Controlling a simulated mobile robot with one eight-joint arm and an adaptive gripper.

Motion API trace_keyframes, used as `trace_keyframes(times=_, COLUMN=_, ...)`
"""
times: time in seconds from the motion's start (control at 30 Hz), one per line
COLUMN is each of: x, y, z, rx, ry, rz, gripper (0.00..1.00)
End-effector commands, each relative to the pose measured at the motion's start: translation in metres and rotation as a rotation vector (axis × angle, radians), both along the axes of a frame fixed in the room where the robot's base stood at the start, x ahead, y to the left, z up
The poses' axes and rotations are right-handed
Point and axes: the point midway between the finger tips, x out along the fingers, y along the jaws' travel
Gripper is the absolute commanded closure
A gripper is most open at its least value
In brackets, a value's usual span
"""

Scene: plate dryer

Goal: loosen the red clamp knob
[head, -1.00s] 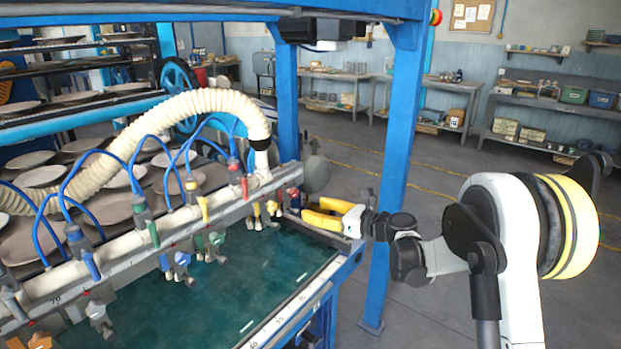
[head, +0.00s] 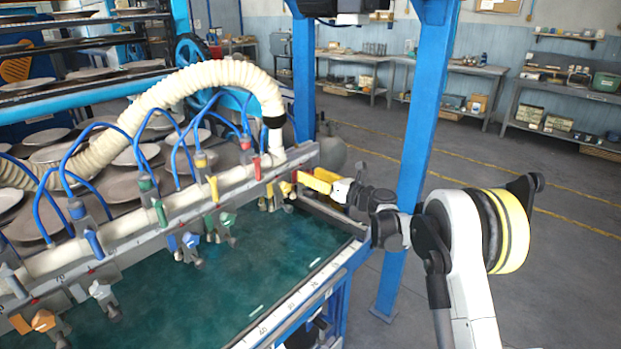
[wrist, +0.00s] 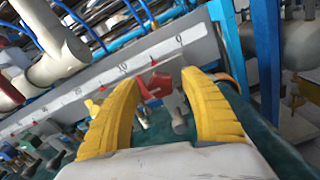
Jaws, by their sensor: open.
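The red clamp knob (wrist: 152,88) shows in the wrist view just beyond my fingertips and between their lines, below the numbered grey rail (wrist: 112,75). A grey clamp fitting (wrist: 178,120) hangs beside it. My gripper (wrist: 160,79) is open, with one yellow finger on each side of the knob's view. I cannot tell whether either finger touches it. In the head view my gripper (head: 302,180) is at the right end of the rail (head: 150,215), and the red knob is mostly hidden there.
A blue post (head: 413,150) stands just right of my wrist. Blue hoses arch above the rail; a green surface (head: 210,290) lies below.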

Motion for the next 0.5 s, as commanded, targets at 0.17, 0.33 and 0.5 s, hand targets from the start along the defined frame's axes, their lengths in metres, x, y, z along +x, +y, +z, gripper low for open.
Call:
trace_keyframes(times=0.17, x=0.0014, y=0.0023, z=0.0005, rx=0.000, ry=0.000, rz=0.000, gripper=0.47)
trace_keyframes(times=0.33, x=0.0013, y=0.0020, z=0.0005, rx=-0.001, ry=-0.001, rz=0.000, gripper=0.61)
trace_keyframes(times=0.5, x=0.0013, y=0.0019, z=0.0005, rx=-0.001, ry=-0.001, rz=0.000, gripper=1.00)
